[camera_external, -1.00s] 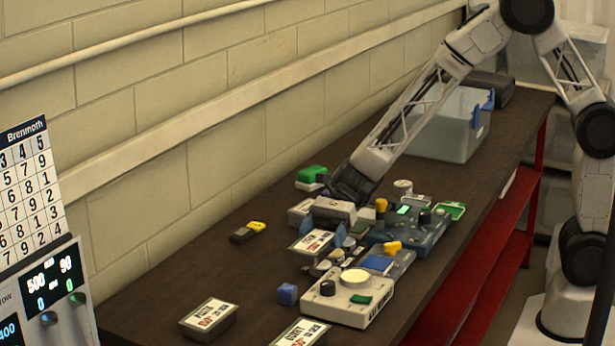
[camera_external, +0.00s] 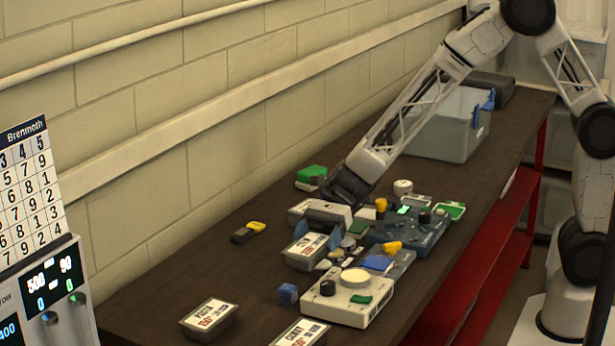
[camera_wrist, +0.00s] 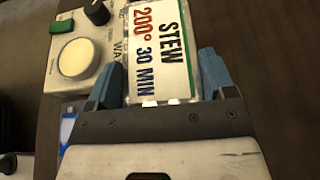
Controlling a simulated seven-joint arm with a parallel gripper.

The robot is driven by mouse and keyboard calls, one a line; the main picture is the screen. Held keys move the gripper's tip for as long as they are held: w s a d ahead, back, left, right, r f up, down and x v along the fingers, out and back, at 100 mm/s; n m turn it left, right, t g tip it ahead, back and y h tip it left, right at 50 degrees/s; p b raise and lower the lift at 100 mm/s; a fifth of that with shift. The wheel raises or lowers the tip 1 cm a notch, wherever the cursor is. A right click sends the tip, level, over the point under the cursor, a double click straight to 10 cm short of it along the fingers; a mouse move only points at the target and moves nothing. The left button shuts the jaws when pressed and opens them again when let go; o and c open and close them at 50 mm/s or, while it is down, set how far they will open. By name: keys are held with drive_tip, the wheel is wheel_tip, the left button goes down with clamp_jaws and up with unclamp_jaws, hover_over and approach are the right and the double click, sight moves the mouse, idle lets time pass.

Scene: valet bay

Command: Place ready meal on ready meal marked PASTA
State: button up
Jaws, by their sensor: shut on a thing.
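My gripper (camera_external: 317,234) has blue fingers closed on both sides of a ready meal (camera_external: 305,250). In the wrist view this meal has a white label (camera_wrist: 160,40) reading STEW, 200°, 30 MIN, between the two fingertips (camera_wrist: 160,80). Whether its tray touches the bench or hangs just above it, I cannot tell. The ready meal that appears marked PASTA (camera_external: 208,318), with 150° in red, sits label up at the near left of the bench. A third labelled ready meal (camera_external: 300,334) is cut off by the bottom edge.
A white device (camera_external: 350,308) with a round cream pad stands right beside the held meal. A small blue block (camera_external: 288,293) lies between it and the PASTA meal. A black-yellow item (camera_external: 248,232) lies near the wall. The dark bench (camera_external: 185,275) is clear at left.

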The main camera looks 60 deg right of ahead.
drive_tip(key=s+a+r, duration=0.1)
drive_tip(key=a+r, duration=0.1)
drive_tip(key=a, duration=0.7)
drive_tip(key=s+a+r, duration=0.1)
drive_tip(key=s+a, duration=0.1)
drive_tip(key=a, duration=0.6)
drive_tip(key=shift+s+a+r, duration=0.3)
drive_tip(key=shift+a+r, duration=0.1)
hover_over(218, 306)
drive_tip(key=shift+f, duration=0.75)
drive_tip(key=shift+f, duration=1.75)
drive_tip(key=shift+f, duration=0.1)
drive_tip(key=o, duration=1.1)
drive_tip(key=shift+f, duration=0.1)
drive_tip(key=shift+c, duration=0.2)
